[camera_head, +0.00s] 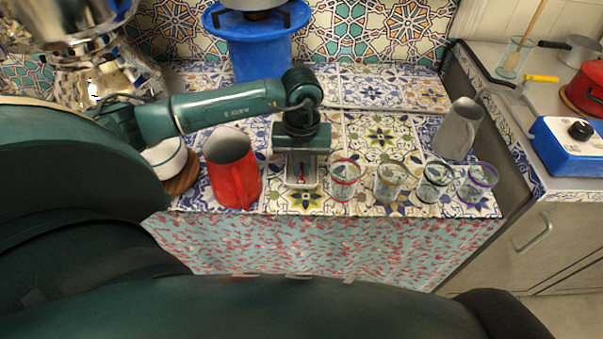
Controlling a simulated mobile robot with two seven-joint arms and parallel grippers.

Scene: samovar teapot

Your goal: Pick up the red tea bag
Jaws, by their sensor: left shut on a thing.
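My left gripper (301,172) reaches down over the tiled counter, between the red pitcher and the row of glasses. It is shut on the red tea bag (301,174), which shows as a small red strip between the fingers. A pale, shallow dish-like outline (302,186) lies around and under the fingertips. The gripper hides part of this spot, and I cannot tell whether the tea bag still touches what is under it. My right gripper is not in view.
A red pitcher (231,170) stands just left of the gripper. Several glasses stand to the right, the nearest with a red rim (345,181). A grey metal pitcher (457,130) is behind them. A white bowl (165,157) sits at left.

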